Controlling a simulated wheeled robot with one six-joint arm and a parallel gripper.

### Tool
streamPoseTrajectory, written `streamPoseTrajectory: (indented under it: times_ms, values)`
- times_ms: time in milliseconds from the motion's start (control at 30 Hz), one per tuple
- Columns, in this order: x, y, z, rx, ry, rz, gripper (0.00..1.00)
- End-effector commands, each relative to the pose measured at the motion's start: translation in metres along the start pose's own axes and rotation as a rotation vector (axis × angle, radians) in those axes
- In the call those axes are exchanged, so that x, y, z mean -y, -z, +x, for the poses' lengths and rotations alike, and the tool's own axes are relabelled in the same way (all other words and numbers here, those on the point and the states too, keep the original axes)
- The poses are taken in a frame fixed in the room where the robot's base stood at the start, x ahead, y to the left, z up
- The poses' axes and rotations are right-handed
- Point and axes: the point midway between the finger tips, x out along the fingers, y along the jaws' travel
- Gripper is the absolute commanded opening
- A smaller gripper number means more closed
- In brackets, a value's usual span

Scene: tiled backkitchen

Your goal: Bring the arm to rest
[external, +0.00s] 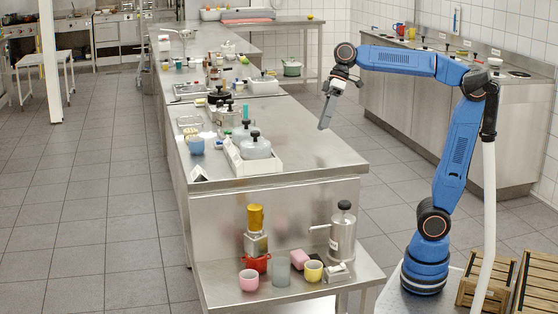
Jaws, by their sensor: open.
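My blue arm stands at the right of the external view, bent with its forearm reaching left. My gripper (326,112) hangs from the wrist, pointing down, in the air near the right edge of the steel counter (315,150). It is open and nothing shows between its jaws. The fingers are seen edge-on, so the gap between them is hard to make out. My gripper appears apart from the counter and from everything on it.
On the counter, a white crate (233,161) holds a lidded grey pot (256,149). A blue cup (196,145) is left of it. The lower shelf (225,297) holds cups, a yellow-topped grinder (256,240) and a steel canister (343,237). Wooden crates (485,292) stand beside my base.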

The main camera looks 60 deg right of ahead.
Motion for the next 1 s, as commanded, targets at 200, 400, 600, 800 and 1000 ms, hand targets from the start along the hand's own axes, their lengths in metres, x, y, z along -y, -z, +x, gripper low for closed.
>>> streamPoseTrajectory:
  times_ms: [200,400,600,800,1000]
  values:
    - [-0.048,-0.081,-0.008,-0.045,-0.084,0.185,0.62]
    - [-0.079,-0.148,-0.003,-0.079,-0.150,0.330,0.62]
    - [-0.116,-0.223,0.023,-0.114,-0.272,0.436,0.62]
    - [-0.164,-0.293,0.062,-0.148,-0.467,0.426,0.62]
    - [-0.187,-0.325,0.080,-0.166,-0.560,0.401,0.62]
